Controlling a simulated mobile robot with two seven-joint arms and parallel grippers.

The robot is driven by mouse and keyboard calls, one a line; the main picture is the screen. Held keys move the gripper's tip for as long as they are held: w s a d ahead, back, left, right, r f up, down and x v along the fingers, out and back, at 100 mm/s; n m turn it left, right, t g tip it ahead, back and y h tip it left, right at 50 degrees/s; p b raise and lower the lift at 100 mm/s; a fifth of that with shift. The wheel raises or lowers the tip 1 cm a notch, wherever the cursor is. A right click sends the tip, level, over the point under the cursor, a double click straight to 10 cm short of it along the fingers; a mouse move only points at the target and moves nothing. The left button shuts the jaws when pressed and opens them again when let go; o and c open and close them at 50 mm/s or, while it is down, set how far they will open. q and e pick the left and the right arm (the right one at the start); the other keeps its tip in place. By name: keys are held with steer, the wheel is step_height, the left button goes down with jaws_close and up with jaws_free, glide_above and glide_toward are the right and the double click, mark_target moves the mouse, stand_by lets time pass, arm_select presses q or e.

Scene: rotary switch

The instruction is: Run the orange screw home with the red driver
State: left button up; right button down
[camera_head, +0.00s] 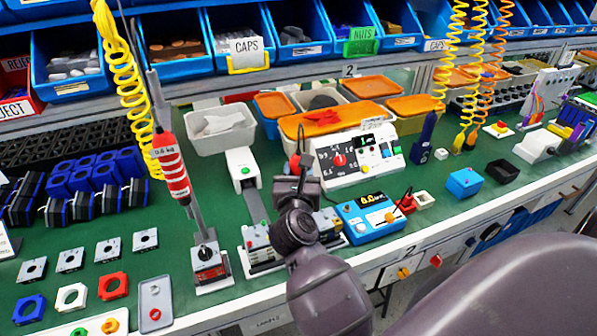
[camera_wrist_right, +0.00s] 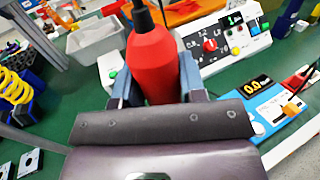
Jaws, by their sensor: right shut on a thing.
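My right gripper (camera_head: 298,185) is above the middle of the bench. In the right wrist view its jaws (camera_wrist_right: 157,85) are shut on a red tool body with a black top, which I take as the red driver (camera_wrist_right: 152,62). It stands roughly upright, and its lower end is hidden by the gripper. In the head view only a small red and black part of it (camera_head: 297,161) shows above the gripper. I cannot make out the orange screw. Small grey blocks on a white base (camera_head: 258,238) sit below, partly behind my arm. My left gripper is not in view.
A red-and-white striped tool (camera_head: 173,168) hangs on a yellow coil at left, above a small grey fixture (camera_head: 208,262). A blue display box (camera_head: 366,219) stands right of my arm, with a white control panel (camera_head: 350,158) behind. Blue bins line the back.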

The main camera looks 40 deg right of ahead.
mark_target(298, 159)
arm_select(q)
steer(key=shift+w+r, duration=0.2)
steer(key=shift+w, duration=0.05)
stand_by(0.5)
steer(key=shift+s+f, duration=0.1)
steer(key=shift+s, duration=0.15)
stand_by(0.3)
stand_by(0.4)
arm_select(e)
steer(key=shift+r+p, duration=1.2)
steer(key=shift+r, duration=0.05)
steer(key=shift+r+p, duration=0.55)
steer(key=shift+r, duration=0.05)
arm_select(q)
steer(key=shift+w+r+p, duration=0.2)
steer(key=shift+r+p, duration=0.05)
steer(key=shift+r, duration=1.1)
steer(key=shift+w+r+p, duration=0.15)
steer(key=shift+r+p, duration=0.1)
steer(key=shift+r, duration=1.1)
arm_select(e)
steer(key=shift+r, duration=0.45)
